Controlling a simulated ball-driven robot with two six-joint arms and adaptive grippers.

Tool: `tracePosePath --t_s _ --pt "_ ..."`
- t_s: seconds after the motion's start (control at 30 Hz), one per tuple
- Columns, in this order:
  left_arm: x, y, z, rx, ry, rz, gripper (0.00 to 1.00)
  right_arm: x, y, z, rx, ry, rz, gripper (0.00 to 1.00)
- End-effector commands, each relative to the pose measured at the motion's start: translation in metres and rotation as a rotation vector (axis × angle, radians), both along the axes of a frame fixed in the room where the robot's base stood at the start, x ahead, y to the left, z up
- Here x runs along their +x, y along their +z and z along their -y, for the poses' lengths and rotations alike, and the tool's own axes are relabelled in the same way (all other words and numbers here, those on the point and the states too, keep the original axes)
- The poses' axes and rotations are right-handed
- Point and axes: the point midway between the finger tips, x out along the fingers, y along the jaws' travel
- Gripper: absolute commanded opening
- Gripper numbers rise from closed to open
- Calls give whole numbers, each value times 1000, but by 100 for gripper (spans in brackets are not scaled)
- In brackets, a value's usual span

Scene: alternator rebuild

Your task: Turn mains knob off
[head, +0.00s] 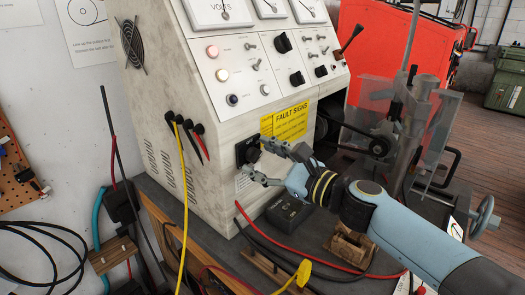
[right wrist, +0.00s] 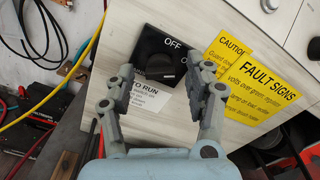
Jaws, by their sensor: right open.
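The mains knob (right wrist: 160,66) is a black rotary knob on a black plate (right wrist: 152,45) marked OFF at its top. In the head view the knob (head: 252,154) sits low on the front of the cream test bench cabinet, left of the yellow FAULT SIGNS label. My right gripper (head: 258,160) is open in front of it. In the right wrist view the two fingers (right wrist: 162,88) are spread to either side, just below the knob, and I see no clear contact. The knob's exact pointer direction is hard to tell. My left gripper is not in view.
A yellow FAULT SIGNS label (head: 291,122) is beside the plate. Red and yellow cables (head: 180,180) hang from the cabinet's left side. A small black box (head: 289,212) lies on the bench below my right gripper. A clamp stand and clear guard (head: 440,130) stand right.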

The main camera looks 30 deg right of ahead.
Motion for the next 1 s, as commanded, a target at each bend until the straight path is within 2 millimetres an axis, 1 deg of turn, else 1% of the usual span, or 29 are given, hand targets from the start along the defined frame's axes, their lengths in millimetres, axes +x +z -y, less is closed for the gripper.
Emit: tracePosePath --t_s 0.27,0.3,0.7,1.0 --pt "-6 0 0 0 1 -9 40 2 0 -1 0 0 0 54" --pt "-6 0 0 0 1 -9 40 2 0 -1 0 0 0 53" --pt "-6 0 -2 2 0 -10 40 2 0 -1 0 0 0 0" --pt "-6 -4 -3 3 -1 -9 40 2 -1 -1 -34 1 13 0"
